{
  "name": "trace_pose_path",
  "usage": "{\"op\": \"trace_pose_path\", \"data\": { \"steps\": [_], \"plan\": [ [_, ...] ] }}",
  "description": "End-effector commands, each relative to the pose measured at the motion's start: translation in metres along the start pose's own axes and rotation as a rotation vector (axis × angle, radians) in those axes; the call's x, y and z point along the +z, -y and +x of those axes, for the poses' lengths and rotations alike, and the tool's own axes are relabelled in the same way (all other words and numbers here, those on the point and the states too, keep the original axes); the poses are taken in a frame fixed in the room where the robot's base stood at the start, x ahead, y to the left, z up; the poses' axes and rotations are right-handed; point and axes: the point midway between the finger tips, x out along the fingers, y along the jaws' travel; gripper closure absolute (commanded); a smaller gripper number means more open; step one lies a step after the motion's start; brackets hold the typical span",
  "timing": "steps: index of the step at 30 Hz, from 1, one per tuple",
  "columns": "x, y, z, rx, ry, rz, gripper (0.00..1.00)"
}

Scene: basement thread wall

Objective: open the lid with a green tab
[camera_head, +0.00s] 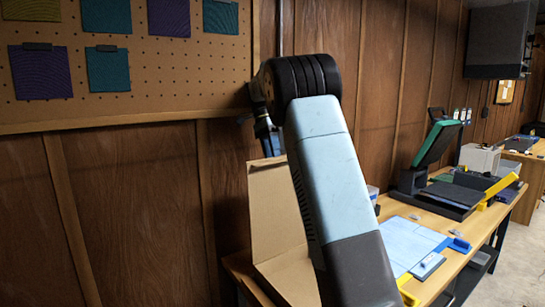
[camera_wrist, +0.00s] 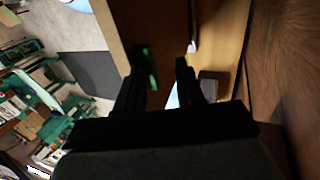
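No lid with a green tab can be made out for certain. In the wrist view my gripper (camera_wrist: 164,65) has its two dark fingers apart, with a gap between them. A green patch (camera_wrist: 151,68) shows at the left finger; I cannot tell whether it is a tab or part of the finger. A brown cardboard-like panel (camera_wrist: 155,20) lies beyond the fingertips. In the head view a cardboard box (camera_head: 275,210) with an upright panel stands behind my arm, which hides part of it. My gripper's fingers are hidden in the head view.
The wooden table (camera_head: 440,285) carries a blue sheet (camera_head: 405,240) and a dark press-like device with a green raised top (camera_head: 437,143). A wood-panelled wall with a pegboard (camera_head: 180,70) of coloured swatches is close behind. Floor (camera_head: 522,250) is clear at right.

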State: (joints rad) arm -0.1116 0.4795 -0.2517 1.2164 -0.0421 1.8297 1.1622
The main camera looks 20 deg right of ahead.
Motion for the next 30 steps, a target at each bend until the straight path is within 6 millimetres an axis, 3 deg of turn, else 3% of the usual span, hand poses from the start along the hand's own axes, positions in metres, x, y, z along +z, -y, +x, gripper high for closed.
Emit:
{"op": "trace_pose_path", "data": {
  "steps": [3, 13, 30],
  "plan": [
    [0.004, -0.019, -0.018, -0.007, -0.004, 0.001, 0.62],
    [0.016, -0.078, -0.051, -0.008, -0.006, 0.005, 0.62],
    [0.041, -0.159, -0.053, -0.007, -0.006, 0.006, 0.62]
  ]
}}
